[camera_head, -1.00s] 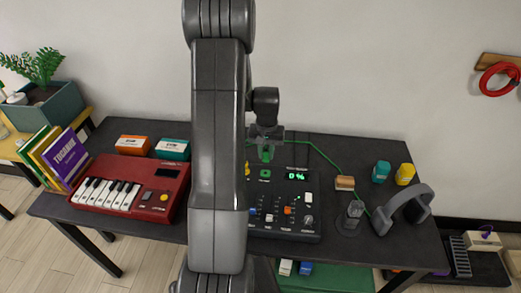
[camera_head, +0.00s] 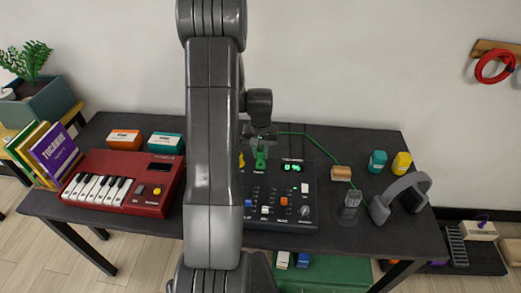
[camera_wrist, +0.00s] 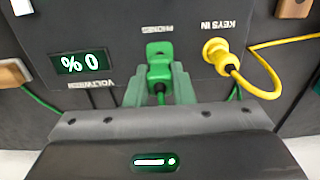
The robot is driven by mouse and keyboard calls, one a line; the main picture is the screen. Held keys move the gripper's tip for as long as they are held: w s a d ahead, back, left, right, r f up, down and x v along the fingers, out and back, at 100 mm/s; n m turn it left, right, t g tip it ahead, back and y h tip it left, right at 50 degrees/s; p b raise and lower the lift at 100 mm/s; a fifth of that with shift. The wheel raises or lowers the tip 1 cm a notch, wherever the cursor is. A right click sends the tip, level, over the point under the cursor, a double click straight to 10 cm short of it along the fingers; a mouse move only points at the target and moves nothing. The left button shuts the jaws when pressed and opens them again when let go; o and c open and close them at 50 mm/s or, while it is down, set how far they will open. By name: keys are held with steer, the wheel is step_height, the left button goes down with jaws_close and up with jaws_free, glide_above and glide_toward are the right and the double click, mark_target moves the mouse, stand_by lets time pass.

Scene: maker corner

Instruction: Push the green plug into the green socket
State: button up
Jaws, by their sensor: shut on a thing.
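My gripper (camera_wrist: 160,90) is shut on the green plug (camera_wrist: 160,76), one finger on each side of it. In the head view the gripper (camera_head: 261,147) is over the back edge of the black mixer panel (camera_head: 282,215), with the plug (camera_head: 261,158) pointing down. In the head view the plug hides most of the socket.
A yellow plug (camera_wrist: 215,50) sits in the KEYS IN socket beside the green one. The panel display (camera_head: 293,168) reads 0 %. A green cable (camera_head: 325,150) runs right past a wooden block (camera_head: 341,173). A red keyboard (camera_head: 125,182) stands left; headphones (camera_head: 405,190) stand right.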

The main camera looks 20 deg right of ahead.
mark_target(261, 151)
steer(key=shift+f, duration=0.8)
steer(key=shift+f+b, duration=0.55)
steer(key=shift+b, duration=0.6)
stand_by(1.5)
steer(key=o, duration=1)
step_height(261, 151, up, 14)
steer(key=shift+b, duration=0.35)
steer(key=shift+f, duration=0.15)
step_height(261, 151, down, 14)
steer(key=shift+r+p, duration=0.2)
steer(key=shift+p, duration=0.25)
